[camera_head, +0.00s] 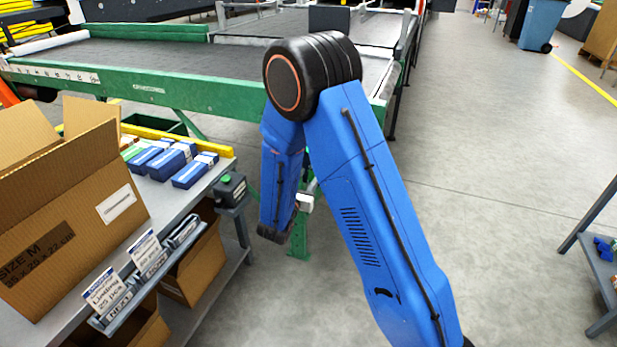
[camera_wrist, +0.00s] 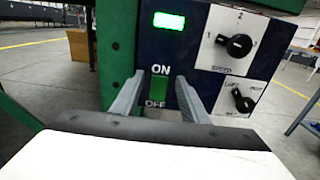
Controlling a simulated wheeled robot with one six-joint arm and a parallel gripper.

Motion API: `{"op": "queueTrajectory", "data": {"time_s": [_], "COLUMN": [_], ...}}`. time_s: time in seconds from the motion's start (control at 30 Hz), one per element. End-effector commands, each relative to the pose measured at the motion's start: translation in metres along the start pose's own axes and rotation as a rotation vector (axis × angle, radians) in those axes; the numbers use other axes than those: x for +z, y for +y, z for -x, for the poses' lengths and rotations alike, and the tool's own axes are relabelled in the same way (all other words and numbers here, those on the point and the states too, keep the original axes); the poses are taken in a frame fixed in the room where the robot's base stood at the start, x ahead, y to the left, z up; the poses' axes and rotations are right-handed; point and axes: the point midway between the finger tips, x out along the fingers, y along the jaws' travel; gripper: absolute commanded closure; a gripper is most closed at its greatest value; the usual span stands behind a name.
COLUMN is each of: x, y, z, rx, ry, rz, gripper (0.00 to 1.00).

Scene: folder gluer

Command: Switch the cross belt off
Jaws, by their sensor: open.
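The control box (camera_wrist: 205,50) fills the middle of the wrist view, with a dark blue face and green side. Its green rocker switch (camera_wrist: 157,90) sits between the words ON and OFF. A lamp (camera_wrist: 169,20) above it is lit green. My gripper (camera_wrist: 160,97) is open and empty, with one finger on either side of the switch; I cannot tell whether they touch the panel. In the head view my blue arm hides most of the gripper and the switch. The dark belt (camera_head: 150,62) in a green frame runs behind my arm.
Right of the switch are a speed knob (camera_wrist: 239,45) and a lower selector knob (camera_wrist: 243,101). A workbench (camera_head: 205,200) with an open cardboard box (camera_head: 75,225) and blue packets (camera_head: 167,163) stands left of my arm. The floor to the right is clear up to a shelf (camera_head: 590,255).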

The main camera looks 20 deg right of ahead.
Motion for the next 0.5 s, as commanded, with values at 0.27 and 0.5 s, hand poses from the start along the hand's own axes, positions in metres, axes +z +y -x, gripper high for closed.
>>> {"op": "queueTrajectory", "data": {"time_s": [0.27,0.5], "x": [0.0001,0.0001], "y": [0.0,0.0], "z": [-0.0039,-0.0038], "rx": [0.0,0.0], "ry": [0.0,0.0], "rz": [0.0,0.0], "gripper": [0.59,0.95]}}
